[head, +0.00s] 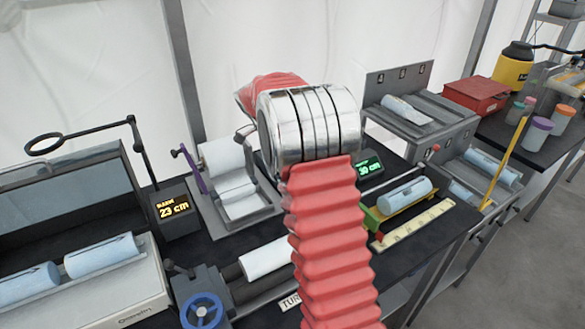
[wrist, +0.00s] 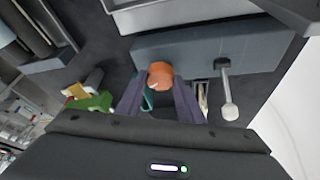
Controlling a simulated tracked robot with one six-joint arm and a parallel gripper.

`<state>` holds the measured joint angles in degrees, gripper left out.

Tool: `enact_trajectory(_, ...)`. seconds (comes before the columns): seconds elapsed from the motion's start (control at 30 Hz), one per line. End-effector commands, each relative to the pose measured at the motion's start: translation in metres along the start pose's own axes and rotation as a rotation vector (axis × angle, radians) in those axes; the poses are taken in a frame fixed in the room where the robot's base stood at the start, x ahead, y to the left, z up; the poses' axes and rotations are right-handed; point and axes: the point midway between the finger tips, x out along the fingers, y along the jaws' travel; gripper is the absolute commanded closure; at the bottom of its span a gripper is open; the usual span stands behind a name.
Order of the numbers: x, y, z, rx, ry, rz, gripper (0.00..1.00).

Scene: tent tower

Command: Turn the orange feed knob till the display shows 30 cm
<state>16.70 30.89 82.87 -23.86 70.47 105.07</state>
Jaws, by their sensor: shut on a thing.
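The orange feed knob (wrist: 160,76) sits at the front of a grey housing in the wrist view. My gripper (wrist: 160,85) is shut on it, with a dark finger on either side. In the head view my own arm hides the knob and the fingers. A small dark display with green digits (head: 369,169) stands just right of my arm; it appears to read 30, but it is small and partly covered.
A paper roll holder (head: 235,185) is left of my arm. A yellow-green tray with a blue roll (head: 404,196) and a ruler strip (head: 413,224) lie to the right. A blue handwheel (head: 201,311) is at the front.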

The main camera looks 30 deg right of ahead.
Motion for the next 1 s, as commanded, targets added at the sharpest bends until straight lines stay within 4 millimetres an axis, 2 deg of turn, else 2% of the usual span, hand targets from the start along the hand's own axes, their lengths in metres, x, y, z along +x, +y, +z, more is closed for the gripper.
enact_trajectory(0.6, 0.001, -0.0052, -0.0002, 0.526, -0.003, 0.217, 0.89)
enact_trajectory(1.0, 0.001, -0.0059, -0.0007, 0.713, -0.003, 0.295, 0.89)
